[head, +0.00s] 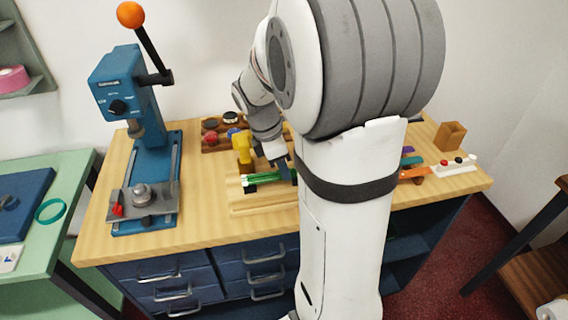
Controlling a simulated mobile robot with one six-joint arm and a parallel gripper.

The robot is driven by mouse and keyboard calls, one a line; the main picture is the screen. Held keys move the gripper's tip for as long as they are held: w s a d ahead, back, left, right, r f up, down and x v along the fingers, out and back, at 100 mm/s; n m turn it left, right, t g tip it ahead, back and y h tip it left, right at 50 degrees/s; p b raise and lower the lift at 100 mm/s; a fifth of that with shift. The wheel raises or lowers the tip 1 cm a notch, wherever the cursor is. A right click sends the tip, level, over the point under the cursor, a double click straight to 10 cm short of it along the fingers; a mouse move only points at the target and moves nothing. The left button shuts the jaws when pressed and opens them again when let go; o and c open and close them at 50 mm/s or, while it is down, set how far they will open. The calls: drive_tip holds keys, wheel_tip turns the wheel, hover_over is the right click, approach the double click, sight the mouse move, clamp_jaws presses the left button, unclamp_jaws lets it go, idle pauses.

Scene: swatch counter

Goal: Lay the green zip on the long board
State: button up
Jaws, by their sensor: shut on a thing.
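The green zip (262,179) is a narrow green strip with pale edges near the middle of the counter. My gripper (286,172) is shut on it near its right part, and the strip sticks out to the left. A long pale wooden board (250,206) lies at the counter's front, below the zip in the picture. My arm hides the board's right part and the zip's right end. I cannot tell whether the zip touches the board or is held above it.
A blue press (146,150) with an orange-knobbed lever stands at the left. A yellow object (242,146) and a rack of round pieces (211,139) are behind the zip.

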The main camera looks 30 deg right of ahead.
drive_tip(key=shift+f, duration=0.4)
drive_tip(key=o, duration=1.1)
drive_tip(key=shift+r, duration=0.1)
drive_tip(key=v, duration=0.7)
drive_tip(key=shift+a+r+p, duration=0.1)
drive_tip(key=shift+r+p, duration=0.2)
drive_tip(key=shift+r, duration=0.05)
drive_tip(key=s+a+m+t+y+p, duration=0.1)
drive_tip(key=s+a+m, duration=0.2)
drive_tip(key=s+m, duration=0.1)
drive_tip(key=s+a+r+m+t+y+p, duration=0.1)
drive_tip(key=s+a+m, duration=0.2)
drive_tip(key=m, duration=0.3)
drive_tip(key=s+a+m+t+y+p, duration=0.1)
drive_tip(key=s+a+m, duration=0.3)
drive_tip(key=s+m, duration=0.1)
drive_tip(key=shift+s+r+t, duration=0.25)
drive_tip(key=shift+s+t, duration=0.15)
drive_tip(key=shift+s, duration=0.05)
